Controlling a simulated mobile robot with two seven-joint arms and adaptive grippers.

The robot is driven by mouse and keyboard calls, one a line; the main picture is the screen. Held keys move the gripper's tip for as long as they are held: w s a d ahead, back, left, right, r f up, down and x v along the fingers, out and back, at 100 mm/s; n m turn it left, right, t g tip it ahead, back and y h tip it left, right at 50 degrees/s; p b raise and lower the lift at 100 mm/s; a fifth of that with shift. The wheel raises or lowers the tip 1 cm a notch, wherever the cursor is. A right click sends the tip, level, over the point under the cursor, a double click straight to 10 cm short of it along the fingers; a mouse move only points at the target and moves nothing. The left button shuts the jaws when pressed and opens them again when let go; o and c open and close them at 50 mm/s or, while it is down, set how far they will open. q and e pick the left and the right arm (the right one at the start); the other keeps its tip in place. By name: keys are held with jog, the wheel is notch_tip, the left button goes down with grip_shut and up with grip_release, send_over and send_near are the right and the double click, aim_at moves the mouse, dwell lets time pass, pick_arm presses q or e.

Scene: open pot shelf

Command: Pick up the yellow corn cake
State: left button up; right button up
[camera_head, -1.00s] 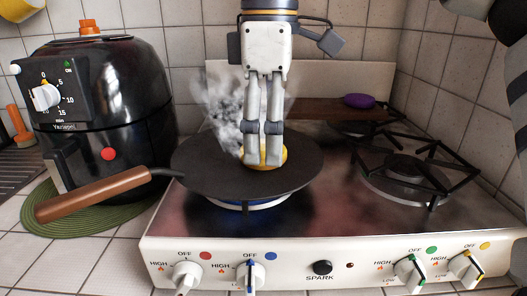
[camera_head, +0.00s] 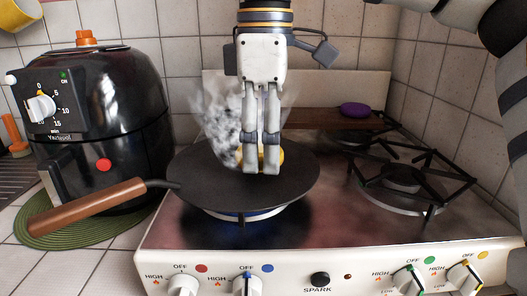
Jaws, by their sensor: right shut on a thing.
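The yellow corn cake (camera_head: 280,157) is at the middle of the black flat pan (camera_head: 205,182), mostly hidden behind my fingers. My right gripper (camera_head: 262,168) comes down from above, fingers pointing down and close together, shut on the corn cake. I cannot tell whether the cake is clear of the pan surface. My left gripper is not in view.
Grey smoke (camera_head: 215,115) rises left of my fingers. A black air fryer (camera_head: 100,120) stands at the left on a green mat (camera_head: 125,220). A purple object (camera_head: 354,109) lies on a brown board (camera_head: 310,119) behind. An empty burner (camera_head: 405,180) is at the right. Stove knobs line the front.

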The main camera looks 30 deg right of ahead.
jog(key=s+a+r, duration=0.8)
jog(key=a+r, duration=0.3)
jog(key=shift+s+a+r, duration=0.15)
jog(key=shift+s+r, duration=0.15)
jog(key=shift+r, duration=0.05)
